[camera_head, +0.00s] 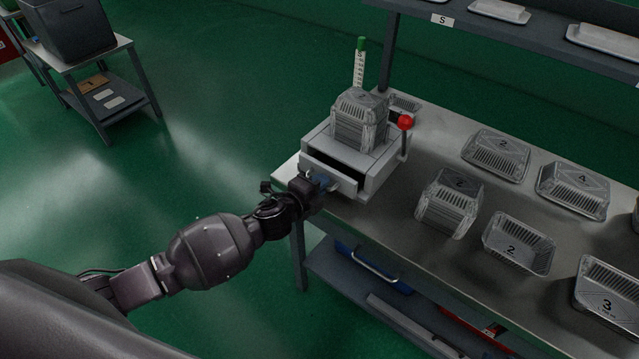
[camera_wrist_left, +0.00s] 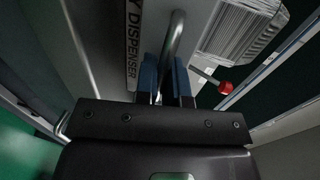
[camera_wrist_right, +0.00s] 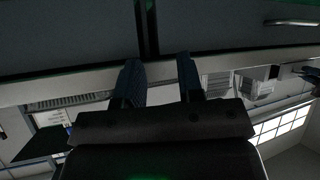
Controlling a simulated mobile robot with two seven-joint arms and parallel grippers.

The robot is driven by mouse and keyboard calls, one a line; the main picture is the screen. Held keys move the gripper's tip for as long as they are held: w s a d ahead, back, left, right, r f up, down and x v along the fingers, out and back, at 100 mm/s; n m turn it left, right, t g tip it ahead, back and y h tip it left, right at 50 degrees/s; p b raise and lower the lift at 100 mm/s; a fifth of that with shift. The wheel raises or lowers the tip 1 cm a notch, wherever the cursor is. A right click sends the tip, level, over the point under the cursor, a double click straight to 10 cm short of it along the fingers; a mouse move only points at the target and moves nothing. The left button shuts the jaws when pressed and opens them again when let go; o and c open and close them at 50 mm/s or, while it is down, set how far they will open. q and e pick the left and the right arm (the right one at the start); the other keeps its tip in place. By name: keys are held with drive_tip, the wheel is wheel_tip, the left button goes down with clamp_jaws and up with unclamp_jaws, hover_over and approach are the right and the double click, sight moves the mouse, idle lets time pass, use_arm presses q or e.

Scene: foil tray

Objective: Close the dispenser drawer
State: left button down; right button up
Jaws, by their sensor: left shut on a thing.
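The white dispenser (camera_head: 378,166) stands on the near-left part of the workbench. Its drawer (camera_head: 343,184) is pulled out toward the left arm, with a dark gap showing behind the front panel. My left gripper (camera_head: 318,183) is at the drawer's front. In the left wrist view its blue fingers (camera_wrist_left: 165,82) are shut on the curved metal drawer handle (camera_wrist_left: 175,42), beside the "DISPENSER" lettering. My right gripper (camera_wrist_right: 160,76) shows only in its own wrist view, with its blue fingers apart and nothing between them.
A stack of foil trays (camera_head: 360,118) stands on the dispenser. A red-knobbed lever (camera_head: 405,122) is at its right side. Numbered foil trays (camera_head: 497,155) and another stack (camera_head: 448,203) lie on the bench (camera_head: 385,225). A shelf (camera_head: 500,36) runs behind; open green floor is at left.

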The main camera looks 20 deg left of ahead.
sight(328, 175)
use_arm(q)
drive_tip(key=shift+r+x, duration=0.2)
drive_tip(key=shift+x, duration=0.75)
drive_tip(key=shift+r+x, duration=0.2)
drive_tip(key=shift+x, duration=0.8)
drive_tip(key=shift+r, duration=0.1)
drive_tip(key=c, duration=1.2)
unclamp_jaws()
drive_tip(key=shift+w, duration=0.2)
use_arm(e)
drive_tip(key=shift+s+f, duration=0.3)
drive_tip(key=shift+f, duration=0.1)
drive_tip(key=shift+w, duration=0.1)
use_arm(q)
drive_tip(key=shift+s+a+r, duration=0.1)
drive_tip(key=shift+s, duration=0.3)
drive_tip(key=shift+p+v, duration=0.3)
drive_tip(key=shift+v, duration=4.7)
use_arm(e)
drive_tip(key=shift+r, duration=0.65)
